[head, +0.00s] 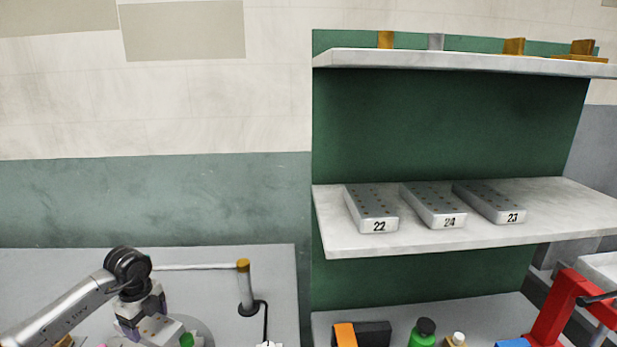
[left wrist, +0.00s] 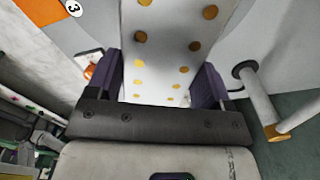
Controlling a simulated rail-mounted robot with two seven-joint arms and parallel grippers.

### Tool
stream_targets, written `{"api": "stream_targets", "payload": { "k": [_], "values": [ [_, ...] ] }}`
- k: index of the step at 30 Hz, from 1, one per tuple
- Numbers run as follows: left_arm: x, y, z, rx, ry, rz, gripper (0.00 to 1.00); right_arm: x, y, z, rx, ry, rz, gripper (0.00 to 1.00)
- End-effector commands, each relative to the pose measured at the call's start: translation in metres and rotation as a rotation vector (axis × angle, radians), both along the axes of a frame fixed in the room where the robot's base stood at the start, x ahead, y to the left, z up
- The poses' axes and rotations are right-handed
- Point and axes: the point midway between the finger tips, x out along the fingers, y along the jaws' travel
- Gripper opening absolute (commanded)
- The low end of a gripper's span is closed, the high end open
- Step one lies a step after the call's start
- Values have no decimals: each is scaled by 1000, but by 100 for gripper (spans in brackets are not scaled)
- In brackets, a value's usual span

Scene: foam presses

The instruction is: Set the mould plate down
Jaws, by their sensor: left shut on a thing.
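A pale grey mould plate with rows of gold-brown dots (left wrist: 160,45) is between the purple fingers of my left gripper (left wrist: 158,85) in the left wrist view. The fingers are shut on its two sides. In the head view my left gripper (head: 142,312) is low at the left, over a grey worktop (head: 225,262); its tips and the held plate are not clear there. Three similar plates lie side by side on the middle shelf, labelled 22 (head: 371,208), 24 (head: 433,205) and 23 (head: 489,202). My right gripper is not in view.
A post with an orange cap and a rod (head: 245,285) stands right of my left gripper. The white middle shelf (head: 440,238) has bare room around its plates. Below are a green bottle (head: 422,335), an orange-and-black block (head: 362,334) and a red frame (head: 560,310).

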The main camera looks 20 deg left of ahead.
Motion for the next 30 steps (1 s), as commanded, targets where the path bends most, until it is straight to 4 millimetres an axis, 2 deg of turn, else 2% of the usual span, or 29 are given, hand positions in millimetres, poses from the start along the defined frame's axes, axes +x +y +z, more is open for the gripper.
{"api": "stream_targets", "payload": {
  "k": [3, 15, 30],
  "values": [
    [8, -26, 3, -1, -5, -286, 31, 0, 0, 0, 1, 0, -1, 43],
    [22, -108, 11, 1, -4, -1269, 31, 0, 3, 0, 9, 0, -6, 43],
    [21, -205, 26, 2, -2, -2495, 31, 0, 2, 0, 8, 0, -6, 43]
  ]
}}
